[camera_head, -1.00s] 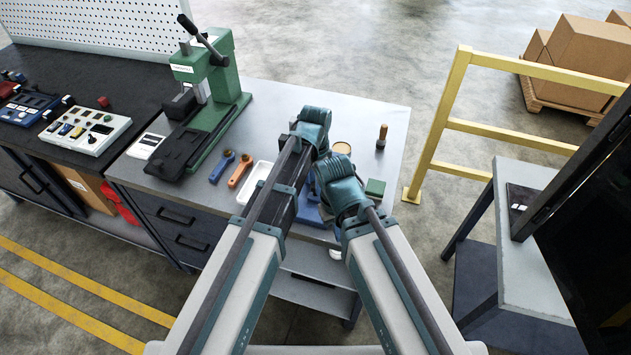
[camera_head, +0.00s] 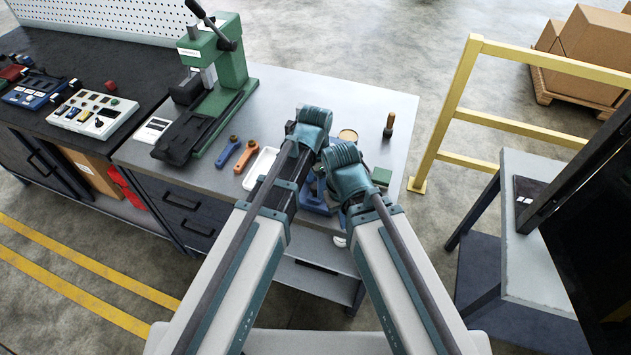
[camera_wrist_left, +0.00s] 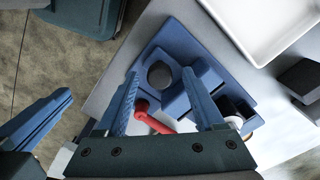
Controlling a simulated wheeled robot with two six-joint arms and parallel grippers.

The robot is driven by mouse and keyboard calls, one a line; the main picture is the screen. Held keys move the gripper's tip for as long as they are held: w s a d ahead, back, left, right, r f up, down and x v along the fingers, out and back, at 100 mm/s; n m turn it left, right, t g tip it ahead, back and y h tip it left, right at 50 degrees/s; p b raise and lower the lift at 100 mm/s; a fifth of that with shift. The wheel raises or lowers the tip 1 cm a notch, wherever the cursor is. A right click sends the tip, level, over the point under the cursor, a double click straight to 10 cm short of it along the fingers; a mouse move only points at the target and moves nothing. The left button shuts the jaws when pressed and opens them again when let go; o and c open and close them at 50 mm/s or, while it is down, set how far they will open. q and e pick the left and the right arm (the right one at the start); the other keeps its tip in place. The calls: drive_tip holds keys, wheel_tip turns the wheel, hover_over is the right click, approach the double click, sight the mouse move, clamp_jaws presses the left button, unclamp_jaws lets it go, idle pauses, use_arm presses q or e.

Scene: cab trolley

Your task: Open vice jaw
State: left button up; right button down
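The blue vice (camera_head: 314,200) sits near the front edge of the grey bench, partly hidden by my arms in the head view. In the left wrist view the vice (camera_wrist_left: 180,42) shows a blue base plate, a dark round part, blue blocks and a red handle (camera_wrist_left: 150,118). My left gripper (camera_wrist_left: 163,85) is open, its two blue fingers spread above the vice, with the red handle visible between them. I cannot tell whether they touch it. A blue finger at the left of the wrist view seems to be my right gripper (camera_wrist_left: 40,118); its opening is unclear.
A white tray (camera_head: 260,166) lies beside the vice. Blue (camera_head: 229,152) and orange (camera_head: 246,157) handled tools, a green press (camera_head: 217,85), a green block (camera_head: 381,176) and a wooden-handled tool (camera_head: 389,125) stand around. A yellow rail (camera_head: 451,107) is at the right.

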use_arm(q)
drive_tip(key=shift+r, duration=0.1)
wheel_tip(320, 180, up, 14)
drive_tip(key=p, duration=1.3)
drive_tip(key=shift+f+p, duration=0.2)
drive_tip(key=shift+p, duration=0.2)
drive_tip(key=s+a+n, duration=0.3)
drive_tip(key=a+n, duration=0.3)
drive_tip(key=a, duration=0.2)
drive_tip(key=s+a+n, duration=0.3)
drive_tip(key=a+n, duration=0.3)
drive_tip(key=a, duration=0.1)
drive_tip(key=s+d+f+m+b, duration=0.1)
drive_tip(key=s+d+f+b, duration=0.1)
drive_tip(key=d+f+b, duration=0.3)
drive_tip(key=s+d+f+m+y+b, duration=0.1)
drive_tip(key=s+d+f+m+b, duration=0.1)
drive_tip(key=d+f+b, duration=0.3)
drive_tip(key=shift+s+d+f+b, duration=0.35)
drive_tip(key=shift+s+f+b, duration=0.45)
drive_tip(key=shift+f+b, duration=0.2)
